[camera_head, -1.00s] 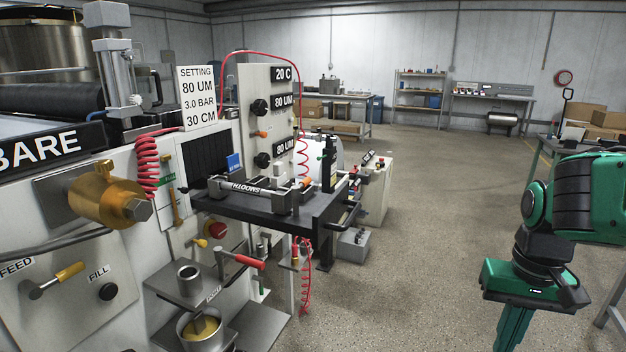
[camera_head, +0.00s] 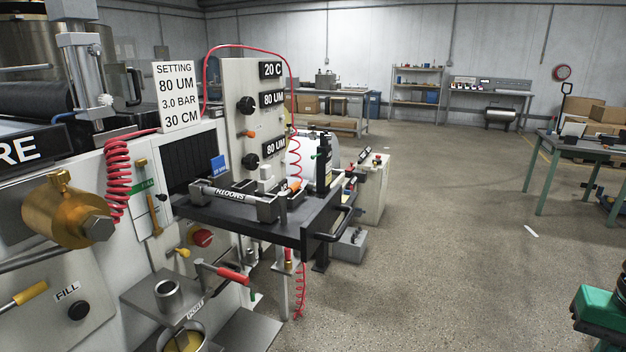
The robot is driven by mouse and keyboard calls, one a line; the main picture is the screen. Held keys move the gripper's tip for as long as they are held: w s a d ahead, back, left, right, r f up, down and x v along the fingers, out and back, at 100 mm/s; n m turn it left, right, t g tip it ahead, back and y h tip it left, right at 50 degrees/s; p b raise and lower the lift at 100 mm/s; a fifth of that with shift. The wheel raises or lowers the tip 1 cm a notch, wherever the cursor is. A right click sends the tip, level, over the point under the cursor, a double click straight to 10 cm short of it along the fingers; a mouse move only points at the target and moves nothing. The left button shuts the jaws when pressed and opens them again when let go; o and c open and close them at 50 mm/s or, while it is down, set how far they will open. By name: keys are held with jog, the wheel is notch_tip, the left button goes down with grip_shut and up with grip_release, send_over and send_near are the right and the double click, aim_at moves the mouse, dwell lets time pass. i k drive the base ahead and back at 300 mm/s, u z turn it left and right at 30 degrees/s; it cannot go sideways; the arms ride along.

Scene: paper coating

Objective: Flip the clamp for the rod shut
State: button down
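A silver rod (camera_head: 229,195) with upside-down lettering lies across the dark table (camera_head: 245,219) on the machine's side. Small grey holder blocks (camera_head: 267,208) stand at its ends, and a pale upright piece (camera_head: 265,178) stands behind the right one. An orange-tipped lever (camera_head: 295,189) shows just right of the rod. I cannot tell for certain which of these parts is the rod's clamp or how far open it stands.
The table has a black handle (camera_head: 343,222) on its right side. A red-handled lever (camera_head: 230,276) juts out below. A brass valve (camera_head: 62,214) sticks out at left. A green-legged table (camera_head: 592,150) stands at right.

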aim_at(283, 197)
jog(key=u, duration=0.05)
jog(key=k, duration=0.9)
jog(key=u, duration=0.45)
jog(key=i, duration=1)
jog(key=z, duration=0.05)
